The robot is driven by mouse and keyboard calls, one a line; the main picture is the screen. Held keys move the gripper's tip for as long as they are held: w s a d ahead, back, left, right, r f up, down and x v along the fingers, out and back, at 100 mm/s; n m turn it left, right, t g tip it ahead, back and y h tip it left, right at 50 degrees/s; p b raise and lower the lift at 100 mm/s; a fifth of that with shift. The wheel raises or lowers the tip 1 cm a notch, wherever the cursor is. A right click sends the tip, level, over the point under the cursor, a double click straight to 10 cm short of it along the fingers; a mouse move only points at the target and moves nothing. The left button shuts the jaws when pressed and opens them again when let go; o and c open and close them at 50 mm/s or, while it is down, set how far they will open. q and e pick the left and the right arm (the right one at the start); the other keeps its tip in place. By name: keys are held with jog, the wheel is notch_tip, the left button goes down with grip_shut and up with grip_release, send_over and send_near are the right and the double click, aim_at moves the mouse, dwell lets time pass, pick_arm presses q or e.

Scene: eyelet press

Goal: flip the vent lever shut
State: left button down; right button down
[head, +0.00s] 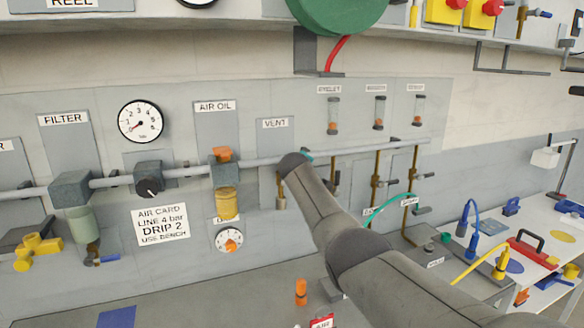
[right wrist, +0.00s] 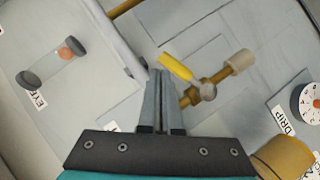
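The vent valve shows in the right wrist view as a short brass pipe (right wrist: 190,98) with a pale end piece (right wrist: 240,61). Its yellow vent lever (right wrist: 174,67) sticks out from a round pivot, roughly crosswise to the pipe. My right gripper (right wrist: 161,73) has its two fingers together, with the tips close to the lever's free end; I cannot tell if they touch. In the head view the VENT plate (head: 275,130) is on the wall, and the brass vent drop (head: 281,190) shows beside my right arm. That arm hides the gripper and lever there. My left gripper is out of view.
The grey air line (head: 335,149) runs along the wall just above the vent. The yellow oil bowl (head: 227,203) and drip dial (head: 229,239) are left of it. Glass tubes (head: 333,116) hang to the right. An orange bottle (head: 301,291) stands on the bench below.

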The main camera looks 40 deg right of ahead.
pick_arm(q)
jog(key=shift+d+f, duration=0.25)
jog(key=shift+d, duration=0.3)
pick_arm(e)
jog(key=shift+s+d+f, duration=0.15)
jog(key=shift+d+f, duration=0.5)
jog(key=shift+f, duration=0.25)
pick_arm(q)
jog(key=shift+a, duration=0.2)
